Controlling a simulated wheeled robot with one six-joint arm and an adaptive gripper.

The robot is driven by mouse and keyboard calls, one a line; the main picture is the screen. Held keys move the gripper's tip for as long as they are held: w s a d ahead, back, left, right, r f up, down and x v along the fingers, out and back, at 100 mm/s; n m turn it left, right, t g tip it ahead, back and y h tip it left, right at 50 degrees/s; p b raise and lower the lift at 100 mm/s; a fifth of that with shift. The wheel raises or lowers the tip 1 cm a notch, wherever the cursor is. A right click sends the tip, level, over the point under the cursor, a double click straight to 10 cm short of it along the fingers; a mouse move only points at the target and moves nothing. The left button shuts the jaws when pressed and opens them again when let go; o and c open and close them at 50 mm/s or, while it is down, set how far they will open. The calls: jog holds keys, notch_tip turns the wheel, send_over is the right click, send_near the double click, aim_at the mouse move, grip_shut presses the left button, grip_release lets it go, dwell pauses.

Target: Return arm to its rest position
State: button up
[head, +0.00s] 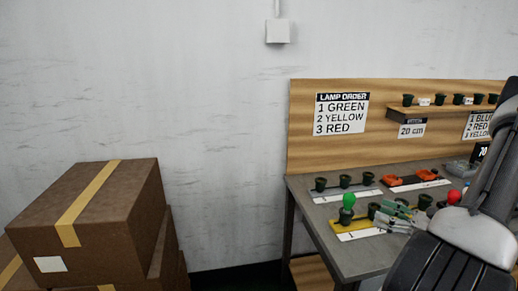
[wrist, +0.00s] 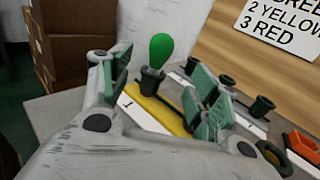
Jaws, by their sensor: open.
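My gripper (head: 398,212) is low over the workbench, beside the yellow strip (head: 336,226) that holds dark green sockets. In the wrist view my gripper (wrist: 165,95) has its fingers spread apart with nothing held between them. A green lamp (head: 348,201) stands upright in the socket at the strip's left end. The same green lamp shows in the wrist view (wrist: 161,50), beyond and between the fingers, apart from them as far as I can see. My arm comes in from the right and hides part of the bench.
A red lamp (head: 454,198) stands near my arm. Another row of sockets (head: 344,181) and orange parts (head: 428,175) lie behind. The wooden back panel (head: 380,150) carries a lamp-order sign (head: 341,114) and shelf (head: 440,109). Cardboard boxes (head: 98,211) are stacked left; open space separates them from the bench.

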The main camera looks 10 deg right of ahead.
jog(key=s+a+f+g, duration=0.1)
jog(key=s+a+f+n+g+y, duration=0.1)
jog(key=s, duration=0.1)
jog(key=shift+s+a+f+n+g, duration=0.2)
jog(key=shift+s+n+g, duration=0.1)
jog(key=s, duration=0.1)
jog(key=s+a+n+g, duration=0.1)
jog(key=s+g, duration=0.1)
jog(key=shift+s+a+f+n, duration=0.1)
jog(key=shift+s+a+n, duration=0.1)
jog(key=shift+a+n, duration=0.1)
jog(key=s+a+r+n+g+h, duration=0.1)
jog(key=s+r+n+g+h, duration=0.6)
jog(key=s+r+n+g, duration=0.5)
jog(key=w+a+r+n+t+h, duration=0.2)
jog(key=a+r+n+t, duration=0.1)
jog(key=r+n, duration=0.3)
jog(key=w+a+r+n+t+h, duration=0.2)
jog(key=r+n, duration=0.4)
jog(key=r, duration=0.3)
jog(key=a+t+h, duration=0.1)
jog(key=a+t, duration=0.1)
jog(key=shift+w+a+n+t+h, duration=0.25)
jog(key=shift+a+n+t+h, duration=0.05)
jog(key=shift+a, duration=0.1)
